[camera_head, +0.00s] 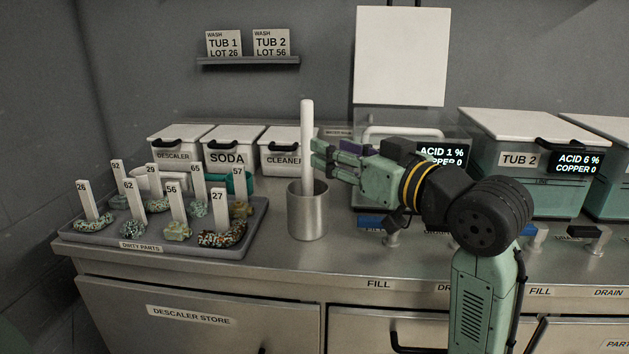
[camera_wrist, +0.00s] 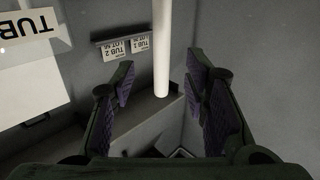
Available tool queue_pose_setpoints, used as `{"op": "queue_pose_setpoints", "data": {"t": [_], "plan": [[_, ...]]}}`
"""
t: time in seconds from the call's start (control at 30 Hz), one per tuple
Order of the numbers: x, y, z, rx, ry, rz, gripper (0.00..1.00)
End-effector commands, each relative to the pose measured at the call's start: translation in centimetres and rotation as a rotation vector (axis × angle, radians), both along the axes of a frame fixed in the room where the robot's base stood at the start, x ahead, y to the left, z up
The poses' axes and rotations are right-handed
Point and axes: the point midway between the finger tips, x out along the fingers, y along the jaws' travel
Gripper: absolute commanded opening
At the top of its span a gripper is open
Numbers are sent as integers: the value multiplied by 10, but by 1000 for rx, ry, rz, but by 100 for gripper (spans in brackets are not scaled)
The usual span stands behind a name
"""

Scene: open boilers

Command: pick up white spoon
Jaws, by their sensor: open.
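The white spoon (camera_head: 307,135) stands nearly upright in a steel cup (camera_head: 308,212) on the counter. Its lower end is hidden inside the cup, and only a plain white shaft shows. My gripper (camera_head: 326,158) is open just to the right of the shaft, above the cup's rim. In the wrist view, which is turned upside down, the spoon's shaft (camera_wrist: 161,45) shows between the two spread fingers, with its free end visible. No finger visibly grips it.
A grey tray (camera_head: 150,247) of numbered dirty parts lies left of the cup. Lidded bins marked descaler, soda (camera_head: 233,148) and cleaner stand behind. Tub 2 (camera_head: 518,158) and valves (camera_head: 392,238) are to the right. A raised white lid (camera_head: 402,55) stands behind my arm.

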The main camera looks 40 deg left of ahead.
Motion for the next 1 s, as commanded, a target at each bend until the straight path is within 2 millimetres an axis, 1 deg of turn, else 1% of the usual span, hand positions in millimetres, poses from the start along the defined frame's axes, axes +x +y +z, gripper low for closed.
{"op": "queue_pose_setpoints", "data": {"t": [0.03,0.1,0.33,0.47,0.6,0.7,0.9,1.0], "plan": [[2,9,2,-1,2,3,42],[4,18,2,1,1,2,42],[7,36,4,2,0,2,42],[10,56,9,1,1,3,42],[15,73,7,2,1,1,42],[17,78,6,3,-1,-1,42],[17,78,5,3,-2,-1,42],[16,78,6,3,-2,-1,36]]}}
